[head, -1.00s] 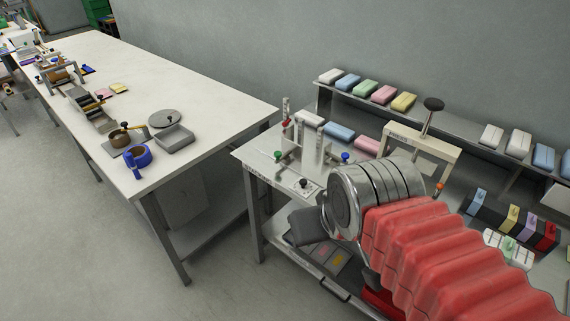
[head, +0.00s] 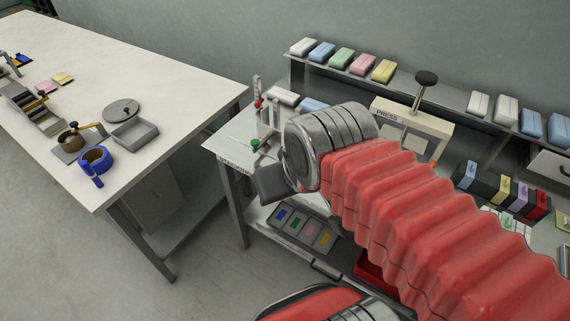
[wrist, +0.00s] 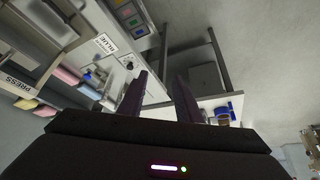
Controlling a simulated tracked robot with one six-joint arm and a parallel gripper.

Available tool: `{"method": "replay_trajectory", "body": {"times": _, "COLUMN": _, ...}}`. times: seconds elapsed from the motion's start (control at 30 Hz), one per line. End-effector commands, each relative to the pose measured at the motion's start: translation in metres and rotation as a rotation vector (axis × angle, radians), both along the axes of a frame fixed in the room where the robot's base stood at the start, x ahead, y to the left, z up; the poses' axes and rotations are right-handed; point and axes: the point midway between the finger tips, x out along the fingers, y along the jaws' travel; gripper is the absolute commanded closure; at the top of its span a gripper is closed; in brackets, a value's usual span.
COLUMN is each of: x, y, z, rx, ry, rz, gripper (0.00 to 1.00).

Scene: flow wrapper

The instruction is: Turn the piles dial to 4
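A small black dial (wrist: 129,65) sits on a pale panel at the bench edge in the wrist view, beside a white label (wrist: 107,44) with upside-down lettering I cannot read for sure. The dial's pointer setting is too small to tell. In the head view my red-sleeved arm hides the dial's place on the bench. My gripper (wrist: 160,84) shows two dark fingers standing apart with nothing between them. The dial lies to the left of the fingers in that picture, not touching them.
The bench (head: 226,146) carries a post with a green knob (head: 255,143) and a press frame (head: 413,116). A white table (head: 150,75) stands left with blue tape (head: 95,160). Floor between is clear.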

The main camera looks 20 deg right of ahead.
Motion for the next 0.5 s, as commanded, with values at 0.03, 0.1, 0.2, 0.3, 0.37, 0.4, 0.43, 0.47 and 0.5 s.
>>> {"method": "replay_trajectory", "body": {"times": 0.03, "x": 0.000, "y": 0.000, "z": 0.000, "rx": 0.000, "ry": 0.000, "rz": 0.000, "gripper": 0.69}}
{"method": "replay_trajectory", "body": {"times": 0.1, "x": 0.000, "y": 0.000, "z": 0.000, "rx": 0.000, "ry": 0.000, "rz": 0.000, "gripper": 0.65}}
{"method": "replay_trajectory", "body": {"times": 0.2, "x": 0.002, "y": -0.001, "z": 0.001, "rx": -0.003, "ry": 0.004, "rz": 0.004, "gripper": 0.60}}
{"method": "replay_trajectory", "body": {"times": 0.3, "x": 0.007, "y": -0.002, "z": 0.003, "rx": -0.012, "ry": 0.018, "rz": 0.015, "gripper": 0.60}}
{"method": "replay_trajectory", "body": {"times": 0.37, "x": 0.012, "y": -0.004, "z": 0.004, "rx": -0.021, "ry": 0.031, "rz": 0.026, "gripper": 0.60}}
{"method": "replay_trajectory", "body": {"times": 0.4, "x": 0.017, "y": -0.005, "z": 0.005, "rx": -0.027, "ry": 0.042, "rz": 0.034, "gripper": 0.60}}
{"method": "replay_trajectory", "body": {"times": 0.43, "x": 0.020, "y": -0.006, "z": 0.006, "rx": -0.033, "ry": 0.051, "rz": 0.042, "gripper": 0.60}}
{"method": "replay_trajectory", "body": {"times": 0.47, "x": 0.024, "y": -0.007, "z": 0.007, "rx": -0.039, "ry": 0.060, "rz": 0.052, "gripper": 0.60}}
{"method": "replay_trajectory", "body": {"times": 0.5, "x": 0.030, "y": -0.009, "z": 0.007, "rx": -0.047, "ry": 0.074, "rz": 0.064, "gripper": 0.60}}
